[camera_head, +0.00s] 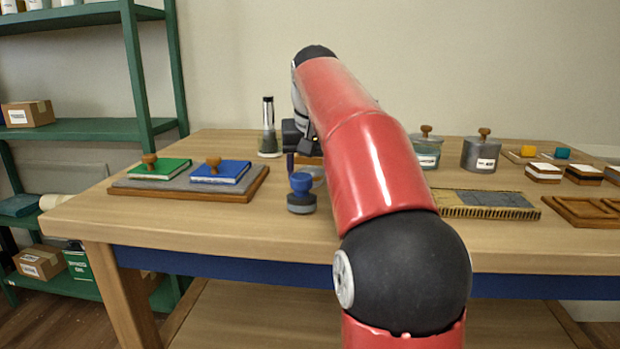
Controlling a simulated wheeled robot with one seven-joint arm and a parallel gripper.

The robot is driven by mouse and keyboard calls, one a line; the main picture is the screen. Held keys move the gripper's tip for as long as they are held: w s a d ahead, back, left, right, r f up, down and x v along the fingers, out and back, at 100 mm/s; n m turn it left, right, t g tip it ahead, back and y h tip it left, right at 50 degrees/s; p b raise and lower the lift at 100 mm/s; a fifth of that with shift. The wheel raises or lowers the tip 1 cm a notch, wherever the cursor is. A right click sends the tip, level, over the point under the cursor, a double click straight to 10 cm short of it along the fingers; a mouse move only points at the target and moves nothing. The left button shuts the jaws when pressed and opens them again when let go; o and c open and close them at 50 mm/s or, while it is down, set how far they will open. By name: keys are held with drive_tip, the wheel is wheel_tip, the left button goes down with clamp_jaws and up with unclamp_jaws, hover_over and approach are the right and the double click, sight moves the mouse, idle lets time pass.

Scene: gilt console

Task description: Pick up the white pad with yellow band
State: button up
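Several small white-topped pads sit at the right of the table. The left one (543,172) has a brownish band, the middle one (583,175) a dark band, and one at the right edge (615,174) is partly cut off. I cannot clearly tell which has a yellow band. My gripper (303,162) points down over the back middle of the table, left of these pads and well away from them. My red arm hides much of it, and its fingertips are not clear.
A blue-topped stamp (301,193) stands near my gripper. A board (125,187) holds green and blue pads with knobs. Two knobbed jars (426,150) (482,153), a patterned mat (485,212) and a wooden tray (590,213) are on the right. The front strip is clear.

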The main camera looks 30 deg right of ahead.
sight(310, 170)
drive_tip(key=c, duration=0.7)
drive_tip(key=shift+r, duration=0.1)
wheel_tip(310, 170, up, 8)
drive_tip(key=p, duration=0.4)
drive_tip(key=shift+w+r, duration=0.1)
drive_tip(key=shift+r, duration=0.85)
drive_tip(key=o, duration=0.4)
drive_tip(key=c, duration=0.3)
